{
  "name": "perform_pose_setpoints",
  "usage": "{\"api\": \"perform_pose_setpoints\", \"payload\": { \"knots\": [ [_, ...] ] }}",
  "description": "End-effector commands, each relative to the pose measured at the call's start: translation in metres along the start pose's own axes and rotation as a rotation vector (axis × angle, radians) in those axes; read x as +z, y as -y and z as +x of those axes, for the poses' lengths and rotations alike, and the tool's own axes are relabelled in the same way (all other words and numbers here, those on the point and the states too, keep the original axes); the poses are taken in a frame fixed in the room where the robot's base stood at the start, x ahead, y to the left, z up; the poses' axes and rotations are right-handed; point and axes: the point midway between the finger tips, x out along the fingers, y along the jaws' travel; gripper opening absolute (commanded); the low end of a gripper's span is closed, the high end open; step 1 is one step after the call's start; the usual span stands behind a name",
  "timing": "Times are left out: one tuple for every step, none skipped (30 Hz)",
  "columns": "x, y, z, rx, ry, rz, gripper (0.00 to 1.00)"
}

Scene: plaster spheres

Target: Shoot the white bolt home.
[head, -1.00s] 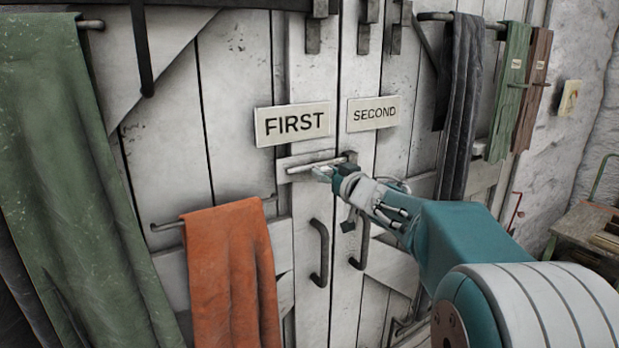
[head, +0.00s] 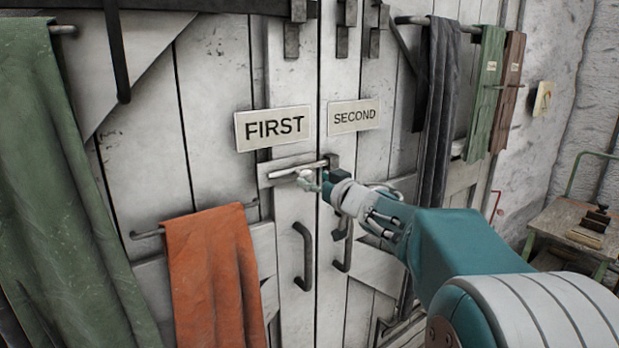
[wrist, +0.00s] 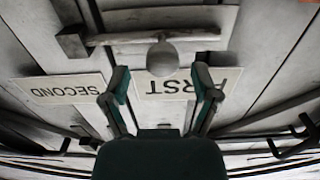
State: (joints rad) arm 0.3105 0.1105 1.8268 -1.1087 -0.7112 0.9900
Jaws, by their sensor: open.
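The white bolt (head: 292,171) is a pale rod lying across the two doors below the signs. In the upside-down wrist view the bolt (wrist: 195,36) has a round knob (wrist: 163,58). One end of the rod meets the dark keeper (wrist: 72,42) on the SECOND door side; I cannot tell how deep it sits. The keeper also shows in the head view (head: 333,161). My gripper (head: 315,181) is at the knob, in front of the bolt. In the wrist view my gripper (wrist: 161,83) is open, its fingers on either side of the knob's line, with the knob just ahead, apparently ungripped.
The FIRST sign (head: 273,127) and SECOND sign (head: 353,116) are above the bolt. Door handles (head: 303,256) stick out below. An orange cloth (head: 214,270) hangs at lower left, a green cloth (head: 50,180) further left, and a dark cloth (head: 437,110) at right.

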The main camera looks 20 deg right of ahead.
Motion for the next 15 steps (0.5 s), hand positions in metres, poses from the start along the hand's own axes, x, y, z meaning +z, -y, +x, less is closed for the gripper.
{"api": "perform_pose_setpoints", "payload": {
  "knots": [
    [-0.001,-0.002,-0.013,0.005,-0.001,0.0,0.78],
    [-0.001,-0.002,-0.019,0.004,-0.002,-0.001,0.78],
    [0.0,-0.002,-0.028,0.005,0.0,0.0,0.78],
    [0.0,-0.003,-0.034,0.005,-0.001,-0.001,0.78],
    [0.0,-0.003,-0.04,0.004,-0.001,0.0,0.78],
    [0.0,-0.003,-0.049,0.006,0.0,0.001,0.78],
    [0.0,-0.003,-0.055,0.005,-0.001,0.001,0.78],
    [0.0,-0.004,-0.06,0.005,0.0,0.001,0.78],
    [0.001,-0.004,-0.068,0.006,0.0,0.0,0.78],
    [0.001,-0.004,-0.072,0.005,0.0,0.0,0.78],
    [0.001,-0.004,-0.077,0.004,0.0,0.001,0.78],
    [0.001,-0.004,-0.082,0.005,0.0,0.001,0.78],
    [0.001,-0.004,-0.085,0.005,0.0,0.0,0.78],
    [0.001,-0.004,-0.087,0.004,0.0,0.001,0.78],
    [0.002,-0.004,-0.09,0.003,0.001,0.002,0.78]
  ]
}}
